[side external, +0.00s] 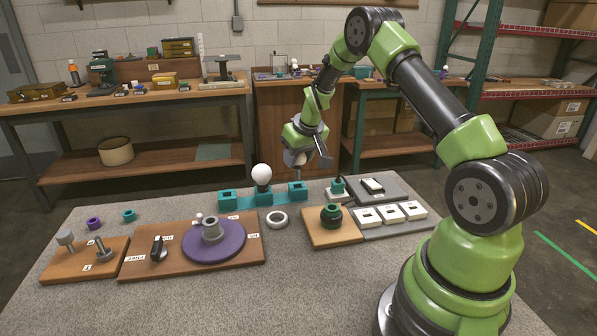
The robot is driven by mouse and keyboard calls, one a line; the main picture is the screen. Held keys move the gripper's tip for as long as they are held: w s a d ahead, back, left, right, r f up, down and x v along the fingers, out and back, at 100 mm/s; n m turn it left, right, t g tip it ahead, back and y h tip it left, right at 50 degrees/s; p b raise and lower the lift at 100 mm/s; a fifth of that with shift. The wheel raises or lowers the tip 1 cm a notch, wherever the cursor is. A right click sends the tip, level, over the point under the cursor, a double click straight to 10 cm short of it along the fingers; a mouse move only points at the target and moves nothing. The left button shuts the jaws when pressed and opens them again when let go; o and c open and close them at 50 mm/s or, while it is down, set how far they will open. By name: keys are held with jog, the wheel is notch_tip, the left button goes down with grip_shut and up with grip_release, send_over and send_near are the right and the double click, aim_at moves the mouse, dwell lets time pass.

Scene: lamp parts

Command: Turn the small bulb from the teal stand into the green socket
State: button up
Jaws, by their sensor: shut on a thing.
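The teal stand (280,194) is at the back middle of the table, with a large white bulb (262,175) upright in its middle. My gripper (304,161) is above the stand's right block and apart from it. It is shut on a small pale thing, apparently the small bulb (302,160), mostly hidden by the fingers.
A white ring (277,219) lies between the stand and the socket board. A purple disc (214,243) with a grey post is on a board to the left. A grey tray (400,222) with white square pieces is to the right. The front table area is clear.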

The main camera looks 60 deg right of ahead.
notch_tip(320, 180, up, 4)
jog(key=shift+s+r, duration=0.15)
jog(key=shift+s+r+n, duration=0.2)
jog(key=shift+s+n, duration=0.1)
jog(key=s+a+r+n+y, duration=0.2)
jog(key=s+a+n+y, duration=0.35)
jog(key=s+n, duration=0.6)
jog(key=shift+g+h, duration=0.3)
jog(key=shift+h, duration=0.15)
jog(key=shift+s+a+f, duration=0.1)
jog(key=shift+a+f, duration=0.05)
jog(key=shift+f, duration=0.7)
jog(key=shift+s+a+f, duration=0.15)
jog(key=shift+f, duration=0.7)
jog(key=shift+s+a+f, duration=0.1)
jog(key=shift+a+f, duration=0.05)
jog(key=shift+f, duration=0.7)
jog(key=shift+f, duration=1.2)
jog(key=shift+f, duration=0.65)
